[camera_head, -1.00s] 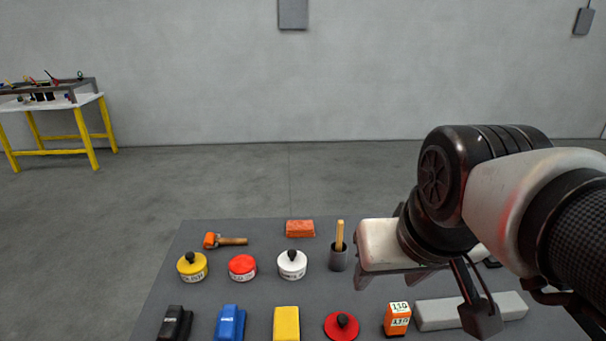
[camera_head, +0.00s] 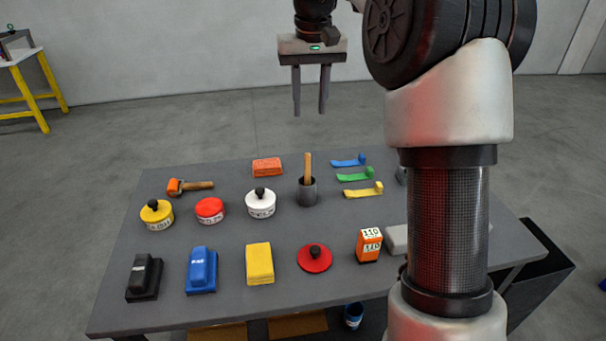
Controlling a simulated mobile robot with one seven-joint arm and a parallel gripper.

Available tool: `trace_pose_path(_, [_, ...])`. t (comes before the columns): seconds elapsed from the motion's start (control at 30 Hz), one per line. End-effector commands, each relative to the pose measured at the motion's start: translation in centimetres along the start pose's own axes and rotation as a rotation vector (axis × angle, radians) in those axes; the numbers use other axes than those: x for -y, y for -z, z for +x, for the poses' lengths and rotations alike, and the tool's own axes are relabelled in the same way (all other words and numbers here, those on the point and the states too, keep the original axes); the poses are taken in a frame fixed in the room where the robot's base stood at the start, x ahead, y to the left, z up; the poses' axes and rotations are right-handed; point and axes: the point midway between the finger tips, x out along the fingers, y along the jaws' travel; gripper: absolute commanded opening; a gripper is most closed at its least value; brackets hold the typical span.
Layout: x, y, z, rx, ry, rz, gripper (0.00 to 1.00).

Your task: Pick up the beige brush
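A tan, beige-looking handle (camera_head: 307,166) stands upright in a dark grey cup (camera_head: 307,192) towards the back middle of the table. The lower end of this brush-like tool is hidden inside the cup. My gripper (camera_head: 310,113) hangs in the air above and behind the cup in the picture, with its two fingers pointing down. The fingers are apart with nothing between them. A clear gap shows between the fingertips and the top of the handle.
On the grey table (camera_head: 211,293), a white-lidded tin (camera_head: 261,204) stands left of the cup. An orange-red block (camera_head: 267,167) lies behind it. Blue, green and yellow (camera_head: 363,190) scraper-like tools lie to the right. My arm covers the table's right side.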

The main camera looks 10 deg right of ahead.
Motion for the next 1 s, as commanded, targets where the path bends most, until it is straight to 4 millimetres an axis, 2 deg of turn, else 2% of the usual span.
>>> trace_pose_path(0.1, [0.0,-0.1,2.7,0.004,0.0,0.0,0.34])
trace_pose_path(0.4, [0.0,-0.1,9.0,0.001,0.0,-0.001,0.34])
trace_pose_path(0.53, [0.0,0.0,10.5,0.0,0.0,0.0,0.34])
trace_pose_path(0.77, [0.0,0.0,11.7,0.0,0.0,0.0,0.34])
trace_pose_path(1.0, [-0.1,0.3,15.1,0.001,0.0,-0.001,0.34])
